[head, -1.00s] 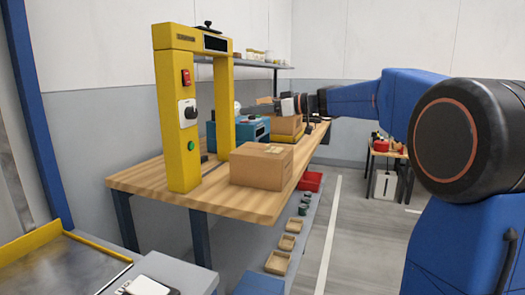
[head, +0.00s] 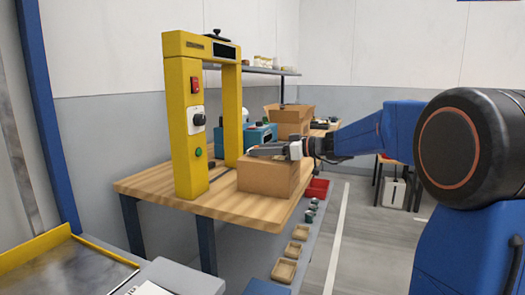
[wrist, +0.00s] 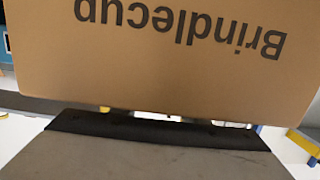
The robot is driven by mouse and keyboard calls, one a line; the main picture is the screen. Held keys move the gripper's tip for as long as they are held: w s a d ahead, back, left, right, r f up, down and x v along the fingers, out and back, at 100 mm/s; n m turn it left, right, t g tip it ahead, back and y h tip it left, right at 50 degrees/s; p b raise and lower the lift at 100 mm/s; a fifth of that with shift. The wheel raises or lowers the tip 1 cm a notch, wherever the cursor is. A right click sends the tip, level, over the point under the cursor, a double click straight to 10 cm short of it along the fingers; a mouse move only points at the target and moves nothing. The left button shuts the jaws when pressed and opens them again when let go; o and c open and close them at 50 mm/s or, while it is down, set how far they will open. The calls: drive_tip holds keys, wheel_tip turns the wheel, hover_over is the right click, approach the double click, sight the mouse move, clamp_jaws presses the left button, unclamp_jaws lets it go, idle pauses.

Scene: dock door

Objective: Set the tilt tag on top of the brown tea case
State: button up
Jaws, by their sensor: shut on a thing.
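The brown tea case (head: 265,182) is a closed cardboard box near the front right of the wooden bench. In the wrist view its brown face (wrist: 190,70) fills the upper part, with "Brindlecup" printed upside down. My gripper (head: 258,151) reaches in from the right, low over the top of the case. In the wrist view a dark-edged grey jaw (wrist: 150,145) spans the bottom. My gripper is shut on the tilt tag, which is mostly hidden by the jaws. I cannot tell whether the tag touches the case.
A yellow arch (head: 187,125) with buttons stands just left of the case. A blue machine (head: 260,135) and an open brown carton (head: 288,118) are behind. Red bin (head: 317,188) and small trays (head: 285,270) sit lower, beside the bench (head: 240,210).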

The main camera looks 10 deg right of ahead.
drive_tip(key=o, duration=1)
drive_tip(key=v, duration=1.2)
